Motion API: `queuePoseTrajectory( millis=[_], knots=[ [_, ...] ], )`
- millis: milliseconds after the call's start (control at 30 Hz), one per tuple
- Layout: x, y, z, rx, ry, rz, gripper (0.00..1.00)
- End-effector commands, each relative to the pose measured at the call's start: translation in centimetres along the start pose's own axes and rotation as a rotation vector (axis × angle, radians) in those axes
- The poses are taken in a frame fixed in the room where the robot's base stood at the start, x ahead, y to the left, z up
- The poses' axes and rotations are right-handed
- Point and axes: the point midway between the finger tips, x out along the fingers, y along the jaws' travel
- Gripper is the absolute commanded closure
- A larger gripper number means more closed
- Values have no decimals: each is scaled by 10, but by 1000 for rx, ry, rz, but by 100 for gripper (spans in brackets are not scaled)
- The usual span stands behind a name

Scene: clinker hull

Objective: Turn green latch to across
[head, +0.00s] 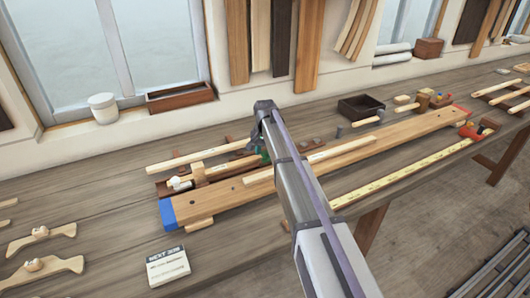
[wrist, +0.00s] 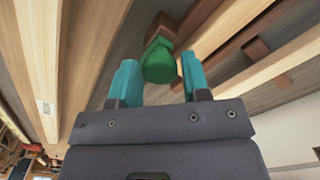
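The green latch (wrist: 158,62) shows in the wrist view as a rounded green piece with a flatter part behind it, beside a small brown block. My gripper (wrist: 159,78) is open, with one teal finger on each side of the latch's near end. I cannot tell whether the fingers touch it. In the head view a small patch of green (head: 265,154) shows just below my wrist, mostly hidden by my arm. Which way the latch points is not clear.
A long plank with a blue end (head: 168,213) lies along the bench, with wooden strips and blocks around it. A yellow measuring tape (head: 400,175) lies in front. A dark tray (head: 360,107) stands behind. A white card (head: 168,266) lies at the front left.

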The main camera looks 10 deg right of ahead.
Motion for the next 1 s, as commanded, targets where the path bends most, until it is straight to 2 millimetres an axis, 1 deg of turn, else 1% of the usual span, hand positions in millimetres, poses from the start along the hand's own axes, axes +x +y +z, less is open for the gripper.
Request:
queuePoseTrajectory(
  millis=[33, 67, 300, 667, 867, 1000],
  knots=[
    [0, 0, 0, 0, 0, 0, 62],
    [0, 0, 0, 0, 0, 0, 65],
    [0, 0, 0, 0, 0, 0, 88],
    [0, 0, 0, -47, 0, 0, 88],
    [0, 0, 0, -156, 0, 0, 88],
    [0, 0, 0, -268, 0, 0, 88]
  ],
)
